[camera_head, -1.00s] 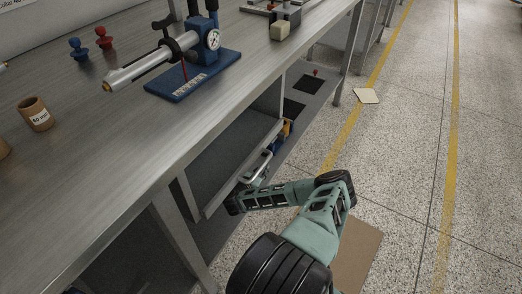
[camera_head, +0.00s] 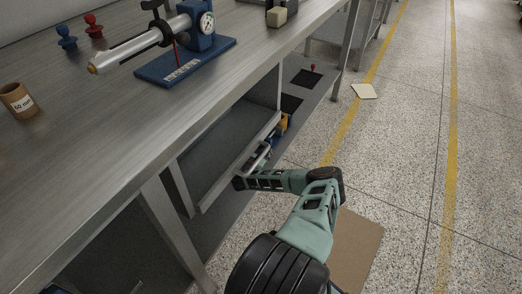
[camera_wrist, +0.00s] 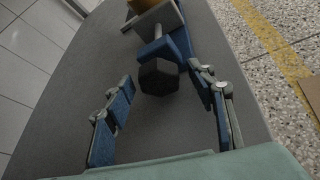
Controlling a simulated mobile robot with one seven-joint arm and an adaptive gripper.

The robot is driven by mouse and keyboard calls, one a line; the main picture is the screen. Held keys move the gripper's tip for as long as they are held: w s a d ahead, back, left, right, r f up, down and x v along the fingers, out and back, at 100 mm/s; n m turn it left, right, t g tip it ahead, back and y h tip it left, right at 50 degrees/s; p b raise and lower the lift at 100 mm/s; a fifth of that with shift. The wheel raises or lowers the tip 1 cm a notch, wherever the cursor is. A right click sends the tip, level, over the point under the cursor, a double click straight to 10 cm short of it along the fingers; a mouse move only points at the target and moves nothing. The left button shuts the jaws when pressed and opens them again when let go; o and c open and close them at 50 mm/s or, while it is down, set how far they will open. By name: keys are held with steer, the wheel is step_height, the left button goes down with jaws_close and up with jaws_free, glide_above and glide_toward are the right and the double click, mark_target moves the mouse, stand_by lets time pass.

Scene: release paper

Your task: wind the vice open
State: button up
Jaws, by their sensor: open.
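The vice (camera_wrist: 172,30) lies ahead of my gripper in the wrist view, with blue and grey parts and an orange-yellow patch at its far end. Its near end is a dark faceted knob (camera_wrist: 158,77). My gripper (camera_wrist: 160,78) is open, with one blue-padded finger on each side of the knob; I see gaps on both sides. In the head view the vice shows small as blue and yellow (camera_head: 281,125) on the low shelf under the bench. My gripper (camera_head: 262,155) reaches in there from the aisle side, and the knob is hidden in that view.
The steel bench top (camera_head: 110,120) overhangs the low shelf. On it stand a gauge device on a blue base (camera_head: 185,64), a brown labelled cup (camera_head: 18,100) and two small knobs. A bench leg (camera_head: 170,230) stands left of my arm. The aisle floor (camera_head: 420,130) is open, with a brown sheet (camera_head: 358,250).

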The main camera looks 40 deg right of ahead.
steer(key=c, duration=1.2)
steer(key=shift+o, duration=0.2)
steer(key=shift+w+r+n+p, duration=0.1)
steer(key=shift+r+n+p, duration=0.05)
steer(key=shift+n+p, duration=0.2)
steer(key=shift+n+g, duration=0.25)
steer(key=shift+g, duration=0.15)
steer(key=o, duration=1.2)
steer(key=shift+c, duration=0.2)
steer(key=shift+a, duration=0.15)
